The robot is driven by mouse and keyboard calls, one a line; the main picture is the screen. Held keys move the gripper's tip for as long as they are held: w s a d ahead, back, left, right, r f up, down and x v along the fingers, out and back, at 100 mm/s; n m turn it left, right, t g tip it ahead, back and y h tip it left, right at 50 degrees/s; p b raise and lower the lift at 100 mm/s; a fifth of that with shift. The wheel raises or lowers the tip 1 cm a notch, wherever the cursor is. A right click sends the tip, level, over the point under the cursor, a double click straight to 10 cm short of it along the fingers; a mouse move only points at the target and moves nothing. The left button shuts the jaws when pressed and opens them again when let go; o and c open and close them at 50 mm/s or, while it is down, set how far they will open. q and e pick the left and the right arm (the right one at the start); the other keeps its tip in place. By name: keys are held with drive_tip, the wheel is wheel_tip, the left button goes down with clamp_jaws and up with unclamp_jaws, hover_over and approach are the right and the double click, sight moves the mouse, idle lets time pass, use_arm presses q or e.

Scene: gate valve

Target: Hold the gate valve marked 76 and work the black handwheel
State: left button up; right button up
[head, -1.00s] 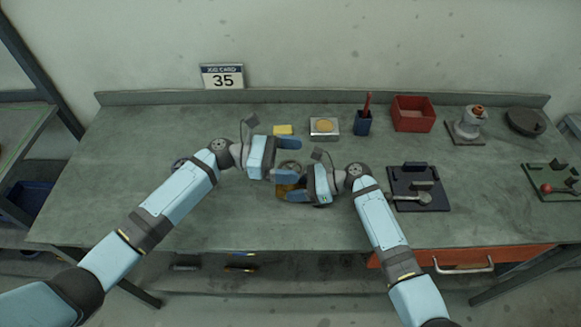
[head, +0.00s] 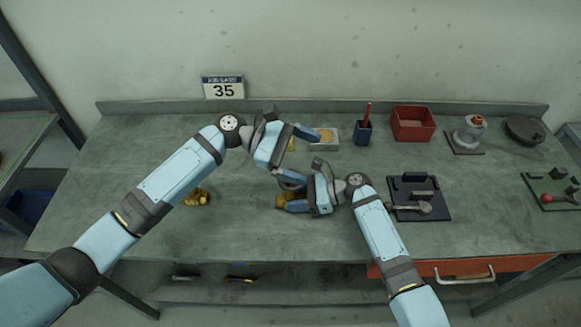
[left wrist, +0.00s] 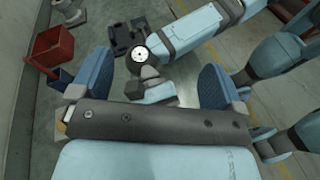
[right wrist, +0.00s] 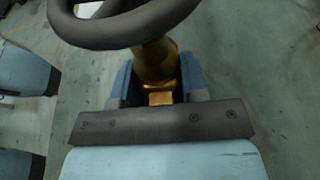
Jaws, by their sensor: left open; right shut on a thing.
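A brass gate valve (head: 285,201) is held just above or on the bench in front of me. Its black handwheel (head: 290,180) faces up, and the wheel's rim also shows close up in the right wrist view (right wrist: 130,36). My right gripper (right wrist: 157,90) is shut on the brass body (right wrist: 155,62), below the wheel. My left gripper (head: 297,153) is open and empty, above and behind the wheel; its fingers are spread in the left wrist view (left wrist: 155,80). No number is readable on the valve. The job card (head: 223,87) reads 35, not 76.
Another brass piece (head: 197,198) lies on the bench at left. Behind are a pale block with a yellow disc (head: 324,139), a blue pen cup (head: 362,132) and a red bin (head: 412,124). A dark fixture (head: 419,197) stands right of my right arm.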

use_arm(q)
drive_tip(key=a+f+m+t+y, duration=0.1)
drive_tip(key=f+m+y, duration=0.2)
drive_tip(key=m+y, duration=0.2)
drive_tip(key=w+f+m+t+y, duration=0.1)
drive_tip(key=f+m+y, duration=0.1)
drive_tip(key=m+y, duration=0.3)
drive_tip(key=a+f+m+t+y, duration=0.1)
drive_tip(key=f+m+t+y, duration=0.1)
drive_tip(key=m+y, duration=0.3)
drive_tip(key=shift+w+a+f+m, duration=0.15)
drive_tip(key=shift+w+f+m, duration=0.05)
drive_tip(key=shift+f+m, duration=0.25)
drive_tip(key=shift+w+a+f+m, duration=0.15)
drive_tip(key=shift+f+m, duration=0.2)
drive_tip(key=shift+m, duration=0.1)
drive_tip(key=c, duration=0.9)
